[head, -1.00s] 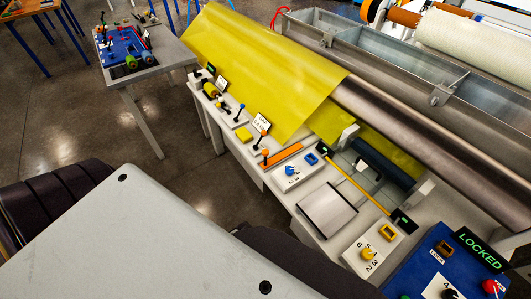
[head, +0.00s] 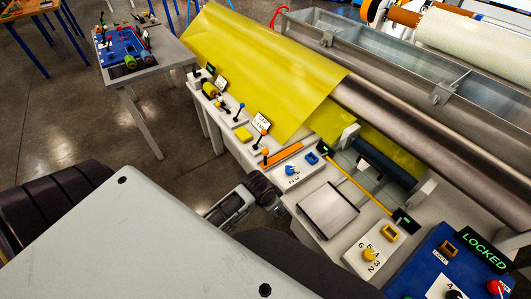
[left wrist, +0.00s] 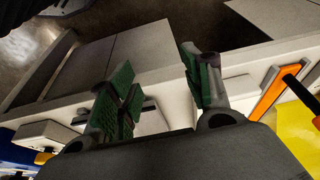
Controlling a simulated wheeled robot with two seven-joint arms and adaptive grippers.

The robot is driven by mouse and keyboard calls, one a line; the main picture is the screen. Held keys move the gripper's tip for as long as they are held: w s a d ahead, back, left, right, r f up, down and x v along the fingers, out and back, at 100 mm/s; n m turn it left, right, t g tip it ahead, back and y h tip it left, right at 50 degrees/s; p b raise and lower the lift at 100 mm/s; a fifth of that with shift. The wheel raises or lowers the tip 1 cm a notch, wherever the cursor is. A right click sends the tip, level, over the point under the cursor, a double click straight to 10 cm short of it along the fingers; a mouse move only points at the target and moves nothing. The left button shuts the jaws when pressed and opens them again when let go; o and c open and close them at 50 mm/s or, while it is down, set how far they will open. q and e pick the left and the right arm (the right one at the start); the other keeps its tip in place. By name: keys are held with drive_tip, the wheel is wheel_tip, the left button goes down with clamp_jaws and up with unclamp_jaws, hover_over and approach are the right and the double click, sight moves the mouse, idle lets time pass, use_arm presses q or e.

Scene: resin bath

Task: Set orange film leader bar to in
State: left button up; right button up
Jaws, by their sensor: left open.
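The orange bar (head: 283,154) lies flat along the near edge of the pale bench, beside a black lever with an orange knob (head: 265,152). The bar also shows at the right of the left wrist view (left wrist: 264,96), partly behind a dark lever. My left gripper (head: 268,192) is at the bench's near edge, below the bar in the head view and apart from it. In the left wrist view its green-padded fingers (left wrist: 157,86) are spread with nothing held between them. My right gripper is not in view.
A blue knob panel (head: 292,171) and a grey plate (head: 327,210) sit close by on the bench. Yellow film (head: 265,70) drapes over the bench behind the levers. A numbered knob box (head: 370,254) stands nearer.

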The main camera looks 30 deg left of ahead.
use_arm(q)
drive_tip(key=w+d+r+m, duration=0.3)
drive_tip(key=w+r+m, duration=0.1)
drive_tip(key=r, duration=0.2)
wheel_tip(320, 180, up, 12)
drive_tip(key=m+g+y, duration=0.1)
drive_tip(key=m+g, duration=0.2)
drive_tip(key=m, duration=0.2)
hover_over(265, 150)
drive_tip(key=shift+r, duration=0.15)
drive_tip(key=shift+d, duration=0.1)
drive_tip(key=shift+f, duration=6.95)
clamp_jaws()
